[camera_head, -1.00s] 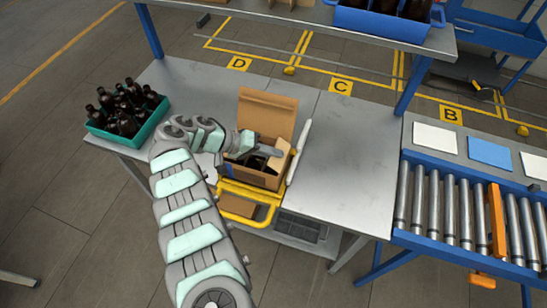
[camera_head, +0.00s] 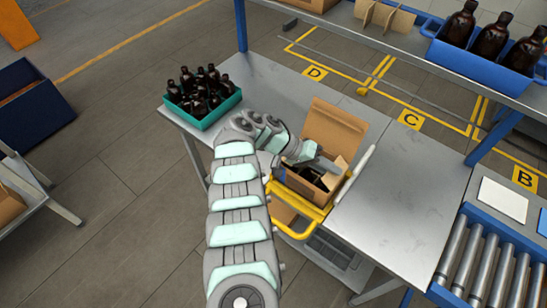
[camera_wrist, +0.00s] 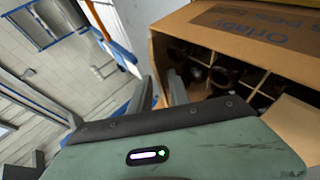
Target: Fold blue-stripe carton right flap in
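The open carton (camera_head: 301,185) sits in a yellow frame on the metal table, its tall back flap (camera_head: 334,129) standing up. A paler small flap (camera_head: 336,170) stands at its right end. No blue stripe can be made out. The wrist view shows the carton (camera_wrist: 296,117) with printed lettering on a flap, dividers and dark bottles inside. My gripper (camera_head: 306,158) is at the carton's left side, by its opening. In the wrist view my gripper's fingers (camera_wrist: 159,92) are beside the carton's near left edge; whether they grip cardboard is unclear.
A teal crate (camera_head: 208,116) of brown bottles stands at the table's left. A white bar (camera_head: 357,173) lies along the carton's right side. The table right of it is clear (camera_head: 405,195). A shelf with a blue bottle bin (camera_head: 480,62) overhangs the back; a roller conveyor (camera_head: 490,255) is at right.

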